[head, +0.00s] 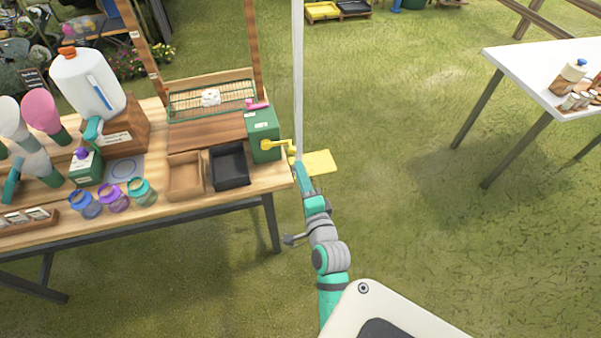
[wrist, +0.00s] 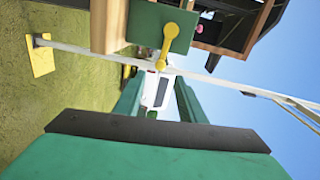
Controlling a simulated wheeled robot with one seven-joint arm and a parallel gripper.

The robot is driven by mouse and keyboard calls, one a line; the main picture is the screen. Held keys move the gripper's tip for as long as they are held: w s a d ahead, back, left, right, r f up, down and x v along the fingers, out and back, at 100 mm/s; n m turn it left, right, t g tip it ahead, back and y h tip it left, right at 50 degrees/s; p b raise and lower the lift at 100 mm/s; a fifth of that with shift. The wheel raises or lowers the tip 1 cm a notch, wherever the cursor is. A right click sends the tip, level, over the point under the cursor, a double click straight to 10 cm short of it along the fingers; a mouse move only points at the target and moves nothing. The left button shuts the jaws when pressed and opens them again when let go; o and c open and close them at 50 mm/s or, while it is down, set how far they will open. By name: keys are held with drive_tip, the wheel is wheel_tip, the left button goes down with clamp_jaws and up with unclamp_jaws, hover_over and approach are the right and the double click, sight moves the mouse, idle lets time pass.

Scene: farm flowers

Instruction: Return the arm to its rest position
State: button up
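My arm reaches forward from the bottom of the head view, to the right of the wooden table (head: 235,200). My gripper (head: 299,166) is at the table's right end, close to the yellow crank (head: 278,146) on the green box (head: 263,130). In the wrist view, my gripper (wrist: 158,92) has its two green fingers apart with nothing between them. The yellow crank (wrist: 168,45) and the green box (wrist: 150,27) show just beyond the fingers. I see no contact between the fingers and the crank.
A white pole (head: 298,70) with a yellow foot plate (head: 320,162) stands by the table's right end. The table holds a black tray (head: 229,167), a brown tray (head: 185,176), jars and bottles. Open grass separates it from a white table (head: 530,70).

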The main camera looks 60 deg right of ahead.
idle(0.4)
drive_tip(key=s+a+f+n+t+y, duration=0.1)
drive_tip(key=a+f+n+y, duration=0.2)
drive_tip(key=a, duration=0.5)
drive_tip(key=s+a+f+n, duration=0.1)
drive_tip(key=a+f+n, duration=0.1)
drive_tip(key=a+n, duration=0.5)
drive_tip(key=s+a+f+n+t+y, duration=0.1)
drive_tip(key=s+a+f+n+y, duration=0.15)
drive_tip(key=a, duration=0.65)
drive_tip(key=s+a+r+n+y, duration=0.2)
drive_tip(key=s+a+n, duration=0.4)
drive_tip(key=a, duration=0.4)
drive_tip(key=s+a+r+n+y, duration=0.2)
drive_tip(key=s+a+n+y, duration=0.2)
drive_tip(key=a+n, duration=0.3)
drive_tip(key=s+a, duration=0.1)
drive_tip(key=a, duration=0.2)
drive_tip(key=shift+s+a, duration=0.15)
drive_tip(key=shift+s, duration=0.2)
